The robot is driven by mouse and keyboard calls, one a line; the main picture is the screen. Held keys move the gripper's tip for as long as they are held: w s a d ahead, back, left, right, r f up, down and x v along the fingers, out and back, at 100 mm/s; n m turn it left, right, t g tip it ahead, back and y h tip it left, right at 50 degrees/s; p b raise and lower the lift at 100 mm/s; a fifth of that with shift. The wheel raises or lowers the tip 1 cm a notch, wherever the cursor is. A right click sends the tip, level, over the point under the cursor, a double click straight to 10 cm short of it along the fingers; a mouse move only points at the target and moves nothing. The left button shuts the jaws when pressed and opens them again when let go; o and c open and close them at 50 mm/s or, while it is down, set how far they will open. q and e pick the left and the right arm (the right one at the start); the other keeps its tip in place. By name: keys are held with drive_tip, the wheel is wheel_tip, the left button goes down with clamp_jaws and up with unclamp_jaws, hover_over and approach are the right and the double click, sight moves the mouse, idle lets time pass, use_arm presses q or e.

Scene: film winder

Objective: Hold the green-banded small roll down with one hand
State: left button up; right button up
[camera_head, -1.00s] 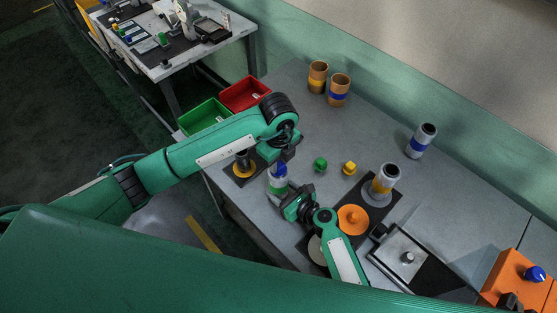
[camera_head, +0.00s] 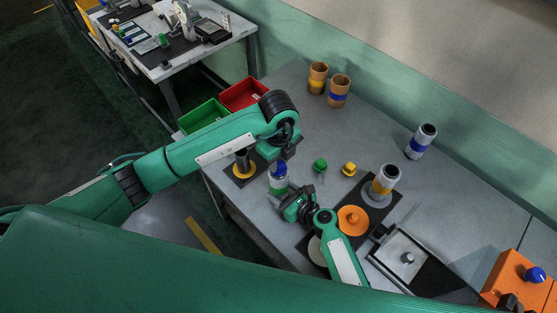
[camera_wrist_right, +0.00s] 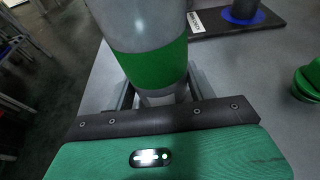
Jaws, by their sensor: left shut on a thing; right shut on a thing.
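The green-banded small roll (camera_head: 277,185) stands upright at the table's near left edge; its green band (camera_wrist_right: 152,62) fills the upper middle of the right wrist view. My right gripper (camera_head: 285,196) is shut around the roll's lower part, just below the band (camera_wrist_right: 160,95). A blue cap (camera_head: 281,168) sits at the top of the roll. My left gripper (camera_head: 283,157) comes from above and is shut on the blue cap; its fingertips are partly hidden. The roll's bottom end is hidden by my right gripper.
A dark plate with a yellow-ringed post (camera_head: 244,168) is behind the roll. A green cap (camera_head: 320,165), a yellow cap (camera_head: 349,169) and a yellow-banded roll (camera_head: 385,180) stand to the right. Red (camera_head: 243,93) and green (camera_head: 203,116) bins are behind.

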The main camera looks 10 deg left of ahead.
use_arm(q)
drive_tip(key=shift+r, duration=1.1)
idle(0.3)
drive_tip(key=shift+r, duration=1.95)
use_arm(e)
drive_tip(key=o, duration=1.1)
drive_tip(key=shift+c, duration=0.2)
drive_tip(key=shift+d, duration=0.15)
drive_tip(key=v, duration=1.1)
drive_tip(key=shift+s+d+r, duration=0.2)
drive_tip(key=shift+s, duration=0.1)
